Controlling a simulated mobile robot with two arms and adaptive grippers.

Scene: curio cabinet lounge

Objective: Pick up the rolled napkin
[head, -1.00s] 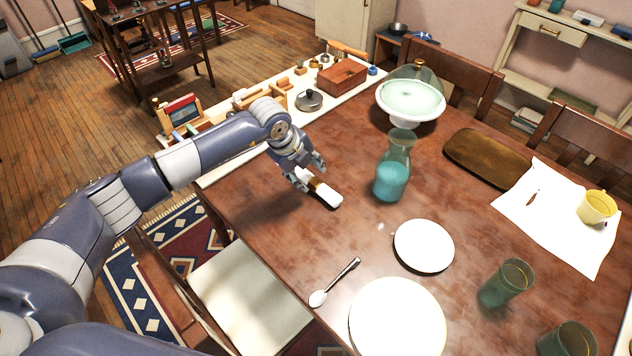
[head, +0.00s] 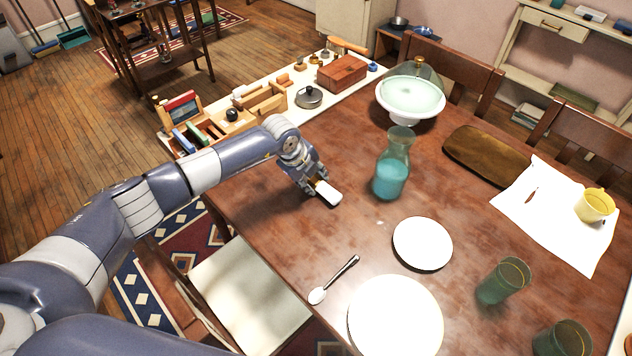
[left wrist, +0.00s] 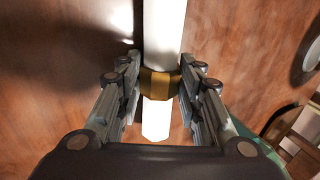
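The rolled napkin (head: 328,193) is a white roll with a brown-gold ring, lying at the near-left part of the wooden table. In the left wrist view the roll (left wrist: 164,30) runs up and down the picture, with the ring (left wrist: 159,84) around it. My left gripper (left wrist: 159,88) has one finger against each side of the ring and looks shut on it. In the head view my left gripper (head: 317,186) covers the ring end of the napkin. I cannot tell any gap between napkin and table. My right gripper is not in view.
A carafe of blue liquid (head: 391,172) stands just right of the napkin. A small plate (head: 422,243), a large plate (head: 396,318) and a spoon (head: 334,280) lie nearer. A domed cake stand (head: 410,98) is behind. The table (head: 270,215) is clear left of the napkin.

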